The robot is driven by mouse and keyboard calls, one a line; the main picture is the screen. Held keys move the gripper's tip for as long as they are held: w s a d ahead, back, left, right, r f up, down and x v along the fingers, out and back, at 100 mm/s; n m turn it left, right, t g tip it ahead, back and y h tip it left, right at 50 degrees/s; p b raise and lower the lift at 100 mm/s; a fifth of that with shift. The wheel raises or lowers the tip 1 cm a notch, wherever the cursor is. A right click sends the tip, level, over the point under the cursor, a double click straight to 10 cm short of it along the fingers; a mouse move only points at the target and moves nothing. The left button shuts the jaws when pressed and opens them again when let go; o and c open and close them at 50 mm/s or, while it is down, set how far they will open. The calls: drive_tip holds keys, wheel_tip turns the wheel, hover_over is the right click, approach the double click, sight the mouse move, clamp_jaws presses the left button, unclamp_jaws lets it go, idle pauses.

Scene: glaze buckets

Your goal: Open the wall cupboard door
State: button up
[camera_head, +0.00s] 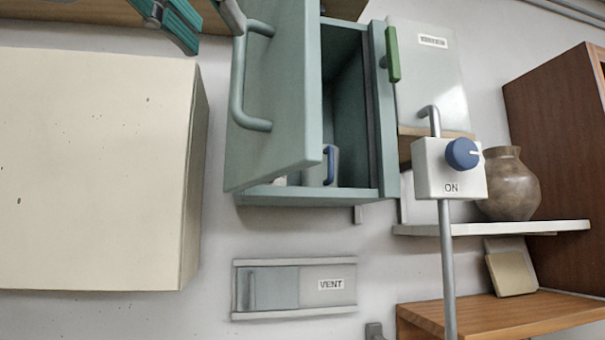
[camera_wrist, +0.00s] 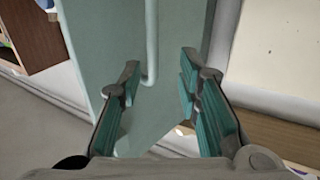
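The teal wall cupboard (camera_head: 385,120) hangs in the middle of the head view. Its door (camera_head: 275,110) stands partly open, swung out to the left, and part of the inside shows. A grey bar handle (camera_head: 238,85) is on the door's outer face; in the wrist view the handle (camera_wrist: 151,45) runs down between my fingers, nearer the left one. My gripper (camera_wrist: 160,68) is open, its teal-padded fingers spread in front of the door (camera_wrist: 110,60). In the head view my gripper (camera_head: 198,18) is only partly visible at the top edge, near the handle's upper end. Contact with the handle cannot be told.
A mug with a blue handle (camera_head: 329,165) stands inside the cupboard. A large cream box (camera_head: 90,170) is left of the door. A switch box on a pole (camera_head: 440,170), a brown vase (camera_head: 510,185) and a shelf (camera_head: 560,227) are right. A vent panel (camera_head: 295,288) is below.

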drive_tip(key=s+a, duration=0.1)
drive_tip(key=s, duration=0.5)
drive_tip(key=shift+a, duration=0.1)
